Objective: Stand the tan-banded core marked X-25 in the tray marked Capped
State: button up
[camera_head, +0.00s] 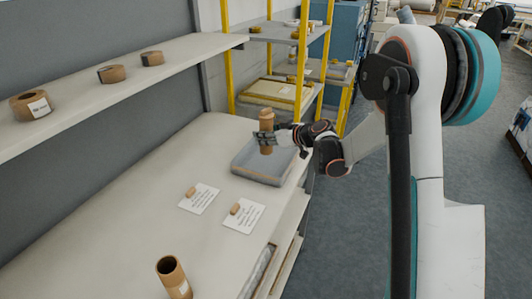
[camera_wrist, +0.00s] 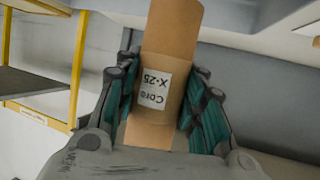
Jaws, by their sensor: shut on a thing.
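The core marked X-25 (camera_wrist: 168,55) is a brown tube with a white label reading "Core X-25" and a tan band. My gripper (camera_wrist: 165,100) is shut on it, with a finger on each side of its lower part. In the head view the core (camera_head: 266,118) is upright in my gripper (camera_head: 266,137), over the grey tray (camera_head: 246,167). I cannot tell whether its lower end touches the tray floor. No marking on the tray can be read from here.
Two white cards (camera_head: 199,198) (camera_head: 244,216), each with a small brown piece, lie in front of the tray. An open brown tube (camera_head: 174,277) stands at the near end of the table. Several short rolls sit on the wall shelf (camera_head: 85,88). A yellow-posted rack (camera_head: 302,60) stands behind.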

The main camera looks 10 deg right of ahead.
aim_at(271, 148)
jog(key=shift+s+f+b, duration=0.1)
jog(key=shift+f+b, duration=0.7)
jog(key=shift+f, duration=2.05)
jog(key=shift+f, duration=0.15)
jog(key=o, duration=1)
jog(key=shift+o, duration=0.2)
jog(key=shift+s+d+r, duration=0.1)
jog(key=shift+r, duration=0.2)
jog(key=p+v, duration=0.2)
jog(key=v, duration=0.9)
jog(key=shift+s+d+p, duration=0.2)
jog(key=shift+s+p, duration=0.05)
jog(key=shift+p, duration=0.15)
